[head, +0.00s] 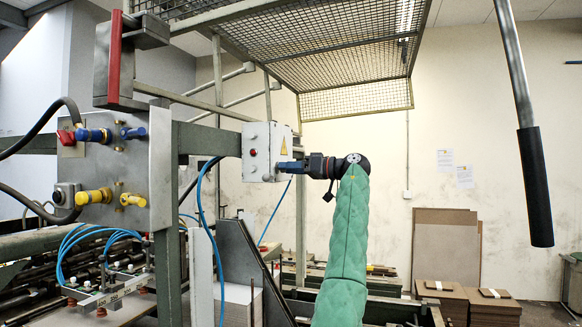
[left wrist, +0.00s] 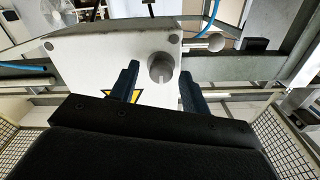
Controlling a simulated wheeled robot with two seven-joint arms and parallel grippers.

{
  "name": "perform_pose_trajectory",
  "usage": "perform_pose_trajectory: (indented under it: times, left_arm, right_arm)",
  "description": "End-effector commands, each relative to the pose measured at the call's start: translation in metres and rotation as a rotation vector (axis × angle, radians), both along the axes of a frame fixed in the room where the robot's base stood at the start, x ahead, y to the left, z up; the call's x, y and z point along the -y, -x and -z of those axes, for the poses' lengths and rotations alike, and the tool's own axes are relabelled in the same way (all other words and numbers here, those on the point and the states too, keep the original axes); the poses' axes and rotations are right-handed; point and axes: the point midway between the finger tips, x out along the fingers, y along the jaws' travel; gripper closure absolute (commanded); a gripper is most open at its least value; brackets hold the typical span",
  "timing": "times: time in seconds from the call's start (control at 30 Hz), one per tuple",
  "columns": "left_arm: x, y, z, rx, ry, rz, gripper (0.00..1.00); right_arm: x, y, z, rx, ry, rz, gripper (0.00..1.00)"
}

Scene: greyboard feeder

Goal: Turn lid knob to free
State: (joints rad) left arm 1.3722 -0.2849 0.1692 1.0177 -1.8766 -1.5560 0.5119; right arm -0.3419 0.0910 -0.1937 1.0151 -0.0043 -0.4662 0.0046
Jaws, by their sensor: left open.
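The lid knob (left wrist: 160,68) is a round grey knob with a pale line on its face, on a white box. In the left wrist view it sits between the two dark blue fingers of my open left gripper (left wrist: 158,76), with visible gaps on both sides. In the head view the white box (head: 258,140) is on the machine frame, with a red button and a yellow warning triangle. My left gripper (head: 287,167) points left at its lower right part. The knob cannot be made out there.
A steel panel (head: 148,180) with blue and yellow fittings stands left. A mesh guard (head: 345,60) hangs above. A black-gripped bar (head: 535,185) hangs at the right. Blue hoses (head: 205,215) run below the box. Board stacks (head: 492,305) stand lower right.

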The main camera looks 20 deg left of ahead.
Motion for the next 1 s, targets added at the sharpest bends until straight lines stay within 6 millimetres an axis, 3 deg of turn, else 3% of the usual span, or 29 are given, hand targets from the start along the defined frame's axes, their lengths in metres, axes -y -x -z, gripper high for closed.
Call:
perform_pose_trajectory:
  times: [0.27, 0.4, 0.5, 1.0]
  left_arm:
    - [-0.0006, 0.0001, 0.0002, 0.000, 0.000, 0.000, 0.55]
    - [-0.0005, 0.0001, 0.0001, 0.000, 0.000, 0.000, 0.83]
    - [-0.0005, 0.0000, 0.0001, 0.000, 0.001, 0.000, 0.98]
    - [-0.0010, -0.0002, 0.0011, -0.139, -0.005, -0.001, 0.98]
  right_arm:
    - [0.0004, 0.0006, 0.0007, 0.000, 0.000, 0.000, 0.64]
    - [0.0010, 0.0004, 0.0007, 0.000, 0.001, 0.000, 0.64]
    - [0.0019, -0.0002, 0.0007, 0.001, 0.002, 0.000, 0.64]
    - [0.0002, -0.0080, -0.0008, 0.004, 0.001, 0.000, 0.64]
